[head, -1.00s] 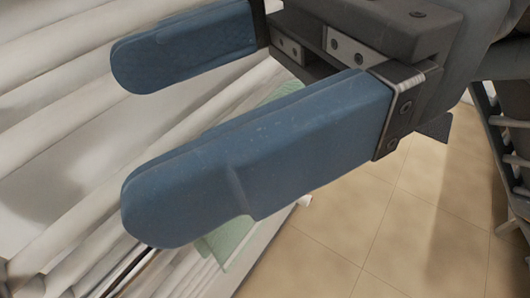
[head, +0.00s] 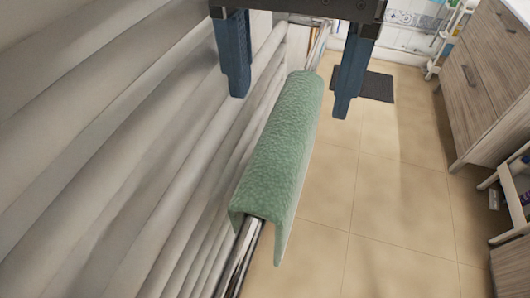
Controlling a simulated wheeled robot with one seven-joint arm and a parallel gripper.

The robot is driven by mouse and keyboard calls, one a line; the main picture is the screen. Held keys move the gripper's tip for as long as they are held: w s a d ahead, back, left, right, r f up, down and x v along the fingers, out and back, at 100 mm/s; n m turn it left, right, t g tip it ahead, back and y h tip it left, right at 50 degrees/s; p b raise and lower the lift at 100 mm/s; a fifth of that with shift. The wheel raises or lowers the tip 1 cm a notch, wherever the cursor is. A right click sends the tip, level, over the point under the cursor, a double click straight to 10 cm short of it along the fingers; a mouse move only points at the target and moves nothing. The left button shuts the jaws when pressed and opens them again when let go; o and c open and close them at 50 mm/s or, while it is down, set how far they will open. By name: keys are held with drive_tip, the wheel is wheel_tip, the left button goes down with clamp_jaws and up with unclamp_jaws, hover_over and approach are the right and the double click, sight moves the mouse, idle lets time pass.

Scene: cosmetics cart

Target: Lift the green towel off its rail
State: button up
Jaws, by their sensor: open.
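The green towel (head: 277,148) hangs folded over a shiny metal rail (head: 240,262) in the head view. I cannot tell how high the fingertips are above the towel.
White rounded ribs (head: 110,150) fill the left side, close to the rail. Tiled floor (head: 375,200) lies open on the right. A wooden drawer cabinet (head: 480,80) and shelves stand at the far right. A dark mat (head: 376,87) lies farther back.

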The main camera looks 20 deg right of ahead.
sight(287, 122)
drive_tip(key=shift+f+p, duration=0.55)
drive_tip(key=shift+f, duration=3.25)
clamp_jaws()
drive_tip(key=shift+r, duration=0.1)
wheel_tip(287, 122, up, 18)
drive_tip(key=b, duration=0.2)
drive_tip(key=s+d+b, duration=0.3)
drive_tip(key=s+d, duration=0.7)
drive_tip(key=d, duration=0.5)
